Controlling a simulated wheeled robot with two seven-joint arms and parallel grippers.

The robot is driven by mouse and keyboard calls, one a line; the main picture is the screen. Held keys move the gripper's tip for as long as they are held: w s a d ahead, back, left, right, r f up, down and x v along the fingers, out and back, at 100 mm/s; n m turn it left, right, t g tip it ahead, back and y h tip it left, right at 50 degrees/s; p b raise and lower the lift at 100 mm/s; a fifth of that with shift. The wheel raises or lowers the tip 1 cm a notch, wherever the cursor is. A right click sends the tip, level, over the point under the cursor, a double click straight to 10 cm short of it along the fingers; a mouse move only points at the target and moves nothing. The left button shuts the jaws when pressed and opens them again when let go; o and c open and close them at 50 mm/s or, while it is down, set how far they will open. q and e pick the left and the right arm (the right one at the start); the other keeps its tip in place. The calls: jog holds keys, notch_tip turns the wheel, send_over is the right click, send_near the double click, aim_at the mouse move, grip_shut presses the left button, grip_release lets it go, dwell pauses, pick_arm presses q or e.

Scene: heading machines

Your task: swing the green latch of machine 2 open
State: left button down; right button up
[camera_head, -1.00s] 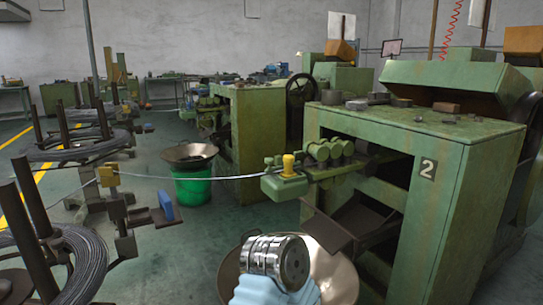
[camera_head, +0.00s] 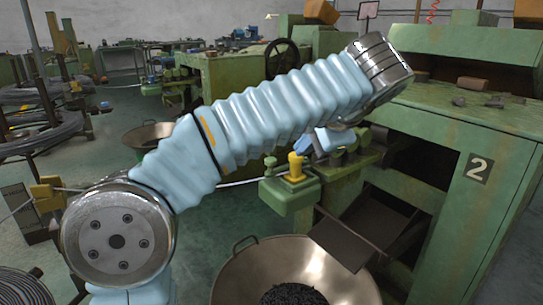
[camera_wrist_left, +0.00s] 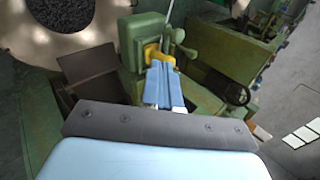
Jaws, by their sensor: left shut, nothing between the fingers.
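Machine 2 (camera_head: 460,215) is the green machine at the right, marked with a white 2. At its front a green block (camera_head: 290,195) carries a yellow knob (camera_head: 296,165) and a small green knob-like part (camera_head: 270,165). I cannot tell for certain which green part is the latch. My left gripper (camera_head: 314,143) is partly hidden behind my arm, just above and behind the yellow knob. In the left wrist view the shut blue fingers (camera_wrist_left: 161,72) point at the yellow knob (camera_wrist_left: 158,58); contact is unclear. The green knob-like part (camera_wrist_left: 180,42) is just beyond them. My right gripper is out of view.
A wide metal pan (camera_head: 300,265) with dark small pieces stands below the block. A dark chute (camera_head: 365,235) slopes out of the machine beside it. A wire runs to the block from the left. Another green machine (camera_head: 235,85) and wire coils (camera_head: 40,125) stand behind.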

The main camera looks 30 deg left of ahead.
pick_arm(q)
jog(key=b, duration=0.2)
send_near(271, 168)
notch_tip(271, 168, down, 3)
jog(key=d, duration=0.1)
jog(key=a, duration=0.1)
jog(key=w+a, duration=0.1)
jog(key=shift+w+a+f, duration=0.15)
jog(key=shift+a+f, duration=0.1)
jog(key=shift+a, duration=0.05)
jog(key=shift+w+a+f, duration=0.1)
jog(key=shift+w+a, duration=0.25)
jog(key=shift+a, duration=0.15)
jog(key=shift+a, duration=0.1)
